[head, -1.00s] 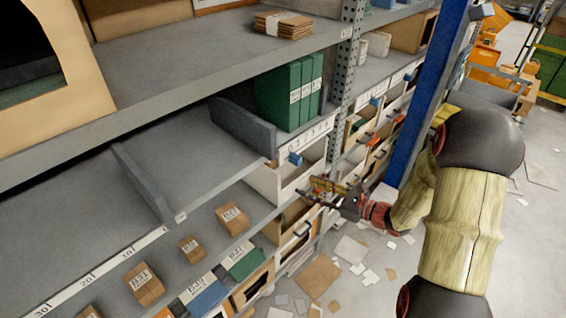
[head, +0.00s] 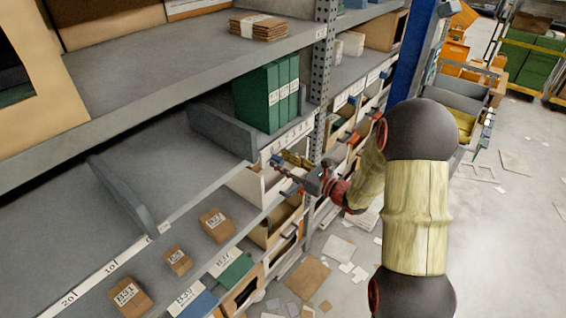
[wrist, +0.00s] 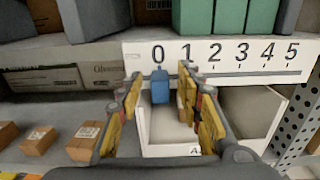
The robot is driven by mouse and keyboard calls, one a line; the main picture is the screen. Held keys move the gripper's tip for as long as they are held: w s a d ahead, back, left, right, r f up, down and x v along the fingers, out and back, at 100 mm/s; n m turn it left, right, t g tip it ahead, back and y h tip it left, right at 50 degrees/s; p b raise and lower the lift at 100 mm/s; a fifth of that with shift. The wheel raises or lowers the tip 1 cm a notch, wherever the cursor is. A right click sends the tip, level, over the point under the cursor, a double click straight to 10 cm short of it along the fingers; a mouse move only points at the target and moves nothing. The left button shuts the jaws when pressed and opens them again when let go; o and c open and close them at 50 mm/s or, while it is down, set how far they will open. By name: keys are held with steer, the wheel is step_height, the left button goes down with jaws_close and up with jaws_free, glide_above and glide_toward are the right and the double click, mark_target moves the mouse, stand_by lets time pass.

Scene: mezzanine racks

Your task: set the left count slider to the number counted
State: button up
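The count slider is a small blue block (wrist: 160,86) on a white strip (wrist: 225,55) with black numbers 0 to 5, on the shelf's front edge. The block sits just under the 0, at the strip's left end. My gripper (wrist: 161,92) is open in the wrist view. Its yellow-padded fingers stand left and right of the block, with a gap visible on the left. I cannot tell whether the right finger touches it. In the head view my gripper (head: 289,172) is at the same shelf edge, partly covering the slider.
Green binders (head: 258,100) stand on the shelf above the strip. A white open bin (wrist: 172,130) lies below the slider. Small brown boxes (head: 217,225) sit on the lower shelf to the left. A perforated upright (head: 323,80) stands to the right. Papers litter the floor (head: 480,230).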

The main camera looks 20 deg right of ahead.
steer(key=c, duration=0.3)
jaws_close()
stand_by(0.6)
